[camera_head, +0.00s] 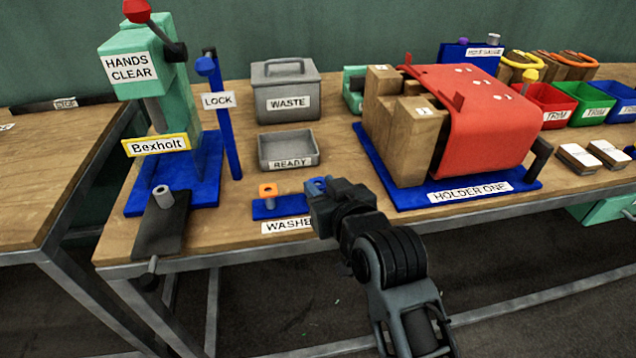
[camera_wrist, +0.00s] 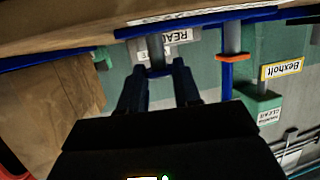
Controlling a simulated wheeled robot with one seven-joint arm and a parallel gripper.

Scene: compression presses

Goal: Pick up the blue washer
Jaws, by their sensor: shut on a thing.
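The blue washer (camera_head: 316,185) is at the tips of my gripper (camera_head: 318,193) in the head view, above the right end of the blue washer rack (camera_head: 263,209). In the wrist view the blue washer (camera_wrist: 158,71) sits between the two fingertips of my gripper (camera_wrist: 158,76), which is shut on it. It is in line with a grey peg (camera_wrist: 156,48) of the rack; whether it is still around the peg I cannot tell. An orange washer (camera_head: 267,190) is at the rack's left end, and also shows in the wrist view (camera_wrist: 232,58). My gripper partly hides the rack's label.
A grey READY tray (camera_head: 289,165) stands just behind the rack, with a WASTE bin (camera_head: 287,105) behind it. The green Bexholt press (camera_head: 170,110) and blue LOCK post (camera_head: 227,130) are left. A blue holder base (camera_head: 470,200) with wooden blocks and a red cover is close on the right.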

